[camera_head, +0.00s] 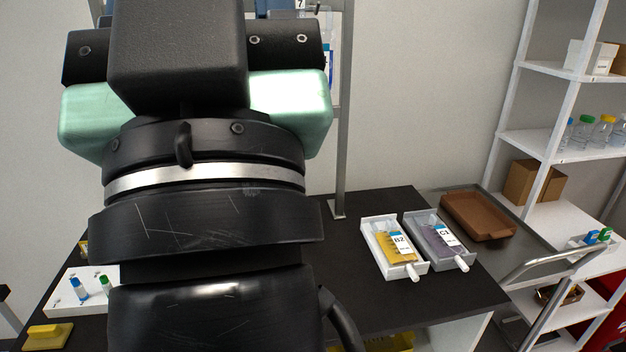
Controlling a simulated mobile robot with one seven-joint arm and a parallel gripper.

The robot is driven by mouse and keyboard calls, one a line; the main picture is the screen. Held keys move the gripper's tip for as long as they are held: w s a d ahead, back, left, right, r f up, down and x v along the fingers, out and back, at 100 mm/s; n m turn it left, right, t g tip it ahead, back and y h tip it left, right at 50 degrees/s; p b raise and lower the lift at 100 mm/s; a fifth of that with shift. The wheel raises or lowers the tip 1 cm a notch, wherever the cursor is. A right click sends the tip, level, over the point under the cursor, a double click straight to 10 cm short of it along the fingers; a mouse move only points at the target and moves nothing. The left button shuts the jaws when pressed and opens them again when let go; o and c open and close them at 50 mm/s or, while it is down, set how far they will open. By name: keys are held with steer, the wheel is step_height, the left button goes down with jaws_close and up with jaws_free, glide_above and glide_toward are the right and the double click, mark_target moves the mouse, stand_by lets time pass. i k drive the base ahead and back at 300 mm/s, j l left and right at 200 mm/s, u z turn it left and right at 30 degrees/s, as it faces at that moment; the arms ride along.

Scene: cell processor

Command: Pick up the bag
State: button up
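The yellow bag (394,242), with a blue and white label reading B2, is in the left tray (371,247). The purple-grey bag (434,240), labelled C1, is in the right tray (412,228). Part of a blue item (273,6) with a label shows at the metal stand, top centre; my gripper hides most of it. My gripper (195,100) is seen from behind, large in the left half, raised in front of the stand and left of the trays. Its fingertips are hidden, so its opening and contents do not show.
A metal post (343,120) rises from the table (370,307). A brown tray (478,216) sits on a cart to the right, with white shelves (556,147) beyond. A white rack with small vials (62,303) and a yellow block (46,337) are at lower left.

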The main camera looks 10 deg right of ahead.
mark_target(396, 248)
steer(key=i+j+z, duration=0.1)
steer(key=i, duration=0.4)
steer(key=i+j+z, duration=0.1)
steer(key=i, duration=0.35)
steer(key=i+j+z, duration=0.1)
steer(key=i+j, duration=0.25)
steer(key=i+j+z, duration=0.1)
steer(key=i+z, duration=0.2)
steer(key=z, duration=0.2)
steer(key=i+j+z, duration=0.2)
steer(key=z, duration=0.25)
steer(key=i+j, duration=0.05)
steer(key=i, duration=0.05)
